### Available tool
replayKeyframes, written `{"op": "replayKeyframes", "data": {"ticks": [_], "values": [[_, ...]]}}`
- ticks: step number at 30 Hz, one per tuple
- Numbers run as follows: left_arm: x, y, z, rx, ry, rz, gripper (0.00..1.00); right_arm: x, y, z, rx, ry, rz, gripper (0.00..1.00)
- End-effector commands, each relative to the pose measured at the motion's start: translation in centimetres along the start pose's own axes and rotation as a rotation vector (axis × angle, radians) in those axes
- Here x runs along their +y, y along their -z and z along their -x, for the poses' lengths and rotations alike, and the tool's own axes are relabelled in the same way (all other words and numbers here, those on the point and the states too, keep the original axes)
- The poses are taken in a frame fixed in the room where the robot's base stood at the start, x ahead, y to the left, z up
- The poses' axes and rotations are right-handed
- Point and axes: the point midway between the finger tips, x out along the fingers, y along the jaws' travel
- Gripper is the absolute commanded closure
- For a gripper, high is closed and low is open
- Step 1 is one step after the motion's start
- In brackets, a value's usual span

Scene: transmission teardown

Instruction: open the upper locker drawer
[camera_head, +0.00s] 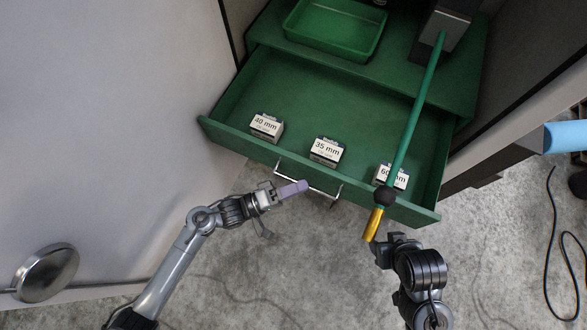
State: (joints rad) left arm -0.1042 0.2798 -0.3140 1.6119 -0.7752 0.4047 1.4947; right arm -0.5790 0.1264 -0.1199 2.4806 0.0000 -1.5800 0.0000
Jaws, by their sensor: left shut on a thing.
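The green upper locker drawer (300,95) is pulled out, with its inside showing. A thin silver handle (325,192) runs along its front panel. My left gripper (296,188) is at the left part of this handle, its pale purple fingers shut on it. My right gripper (380,250) is in front of the drawer's right side, below the gold tip of a green rod (412,120). Its fingers are too dark and small to tell whether they are open, and it is apart from the handle.
Small boxes marked 40 mm (267,126), 35 mm (327,150) and 60 mm (400,178) stand in the drawer. A green tray (335,30) sits on the shelf above. The rod slants across the drawer's right side. A white panel (90,120) fills the left.

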Motion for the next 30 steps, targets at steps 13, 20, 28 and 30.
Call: {"op": "replayKeyframes", "data": {"ticks": [13, 20, 28, 30], "values": [[0.3, 0.0, -0.1, -0.002, -0.007, -0.003, 0.77, -0.2, -0.1, 0.0, -0.002, 0.006, -0.007, 0.48], [0.1, -0.1, 0.0, -0.002, -0.004, -0.001, 0.62, -0.3, -0.1, 0.0, -0.002, 0.008, -0.009, 0.48], [0.0, -0.1, 0.6, -0.002, -0.001, -0.001, 0.62, -0.2, -0.1, -0.2, -0.002, 0.008, -0.009, 0.48], [-0.1, -0.1, 1.2, -0.002, -0.002, -0.001, 0.62, -0.2, -0.2, -0.4, -0.002, 0.007, -0.008, 0.48]]}}
